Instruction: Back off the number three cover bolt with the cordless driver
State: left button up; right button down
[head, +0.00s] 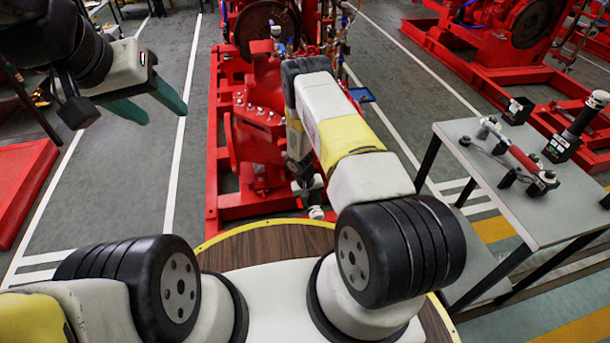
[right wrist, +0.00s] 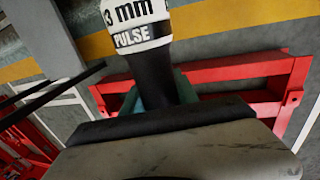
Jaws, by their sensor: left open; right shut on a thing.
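My right gripper (right wrist: 158,92) is shut on the black grip of a tool (right wrist: 145,35) with a white band reading "3 mm PULSE", which looks like the cordless driver. Its working end is out of the right wrist view. In the head view my right arm reaches forward to the red pumpset and hides most of this gripper and tool. The red pump (head: 262,130) has several small pale bolt heads (head: 262,112) on its cover. I cannot tell which is number three. My left gripper (head: 160,108) is open and empty, raised over the floor left of the pumpset.
A grey table (head: 480,185) at the right bears a red-and-grey tool (head: 515,155), an upright black tool with a green mark (head: 570,135) and a small black box (head: 517,110). Another red pumpset (head: 510,40) stands behind.

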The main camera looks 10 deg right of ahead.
jog(key=shift+w+r, duration=0.15)
jog(key=shift+w, duration=0.7)
dwell(2.1)
jog(key=shift+s+a, duration=0.15)
jog(key=shift+s, duration=0.15)
dwell(1.0)
jog(key=shift+s, duration=0.45)
jog(key=shift+s+d, duration=0.2)
jog(key=shift+s, duration=2.1)
